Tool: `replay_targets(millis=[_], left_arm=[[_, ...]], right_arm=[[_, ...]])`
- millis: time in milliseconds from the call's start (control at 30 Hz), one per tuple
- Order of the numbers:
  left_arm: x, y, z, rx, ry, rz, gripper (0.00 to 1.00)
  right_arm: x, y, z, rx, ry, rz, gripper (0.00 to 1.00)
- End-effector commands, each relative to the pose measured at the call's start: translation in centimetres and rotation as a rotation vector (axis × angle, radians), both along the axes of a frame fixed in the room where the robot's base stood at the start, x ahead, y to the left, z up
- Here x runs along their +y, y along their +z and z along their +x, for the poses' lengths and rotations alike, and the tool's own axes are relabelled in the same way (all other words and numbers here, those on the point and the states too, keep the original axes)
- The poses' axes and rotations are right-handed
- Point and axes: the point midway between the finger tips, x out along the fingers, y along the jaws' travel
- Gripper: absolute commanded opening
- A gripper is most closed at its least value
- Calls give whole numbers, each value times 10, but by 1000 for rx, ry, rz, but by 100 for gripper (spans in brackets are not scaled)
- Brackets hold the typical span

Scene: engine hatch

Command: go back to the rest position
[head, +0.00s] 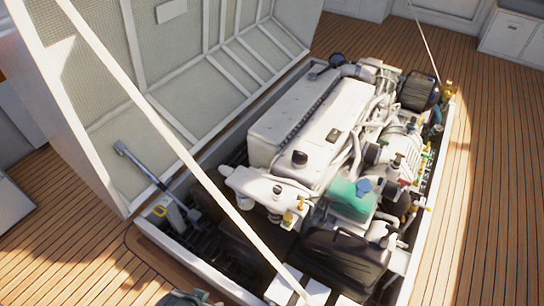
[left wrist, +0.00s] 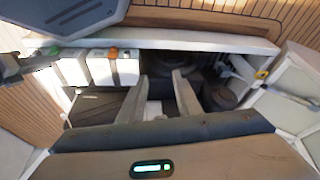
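My left gripper (left wrist: 161,82) shows in the left wrist view, its two pale fingers apart with nothing held between them. It points toward the engine bay, and dark parts of the bay show beyond the fingers. I cannot tell how far the fingertips are from those parts. In the head view only a small dark grey-green piece, perhaps mine, shows at the bottom edge; no fingers are visible there. My right gripper is in neither view. The white engine (head: 310,125) sits in the open bay in the head view.
The hatch lid (head: 95,85) stands open on the left, with a long pale strut (head: 180,150) crossing the view. A teal-green tank (head: 350,198) and a black box (head: 345,262) sit at the near end of the bay. The wooden deck (head: 500,170) is clear on the right.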

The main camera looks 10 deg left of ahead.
Motion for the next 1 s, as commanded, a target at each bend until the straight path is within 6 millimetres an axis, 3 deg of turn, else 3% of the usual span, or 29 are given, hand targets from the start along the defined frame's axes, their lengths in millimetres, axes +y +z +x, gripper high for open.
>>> replay_targets(millis=[367, 600, 800, 1000], left_arm=[[-16, -132, 18, -60, -15, -29, 31], [-23, -212, 5, -108, -24, -50, 31], [-26, -249, -9, -138, -31, -60, 31], [-26, -258, -13, -149, -33, -65, 31]], right_arm=[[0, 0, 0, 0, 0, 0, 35], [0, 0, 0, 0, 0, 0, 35], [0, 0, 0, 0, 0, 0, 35], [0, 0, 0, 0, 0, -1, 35]])
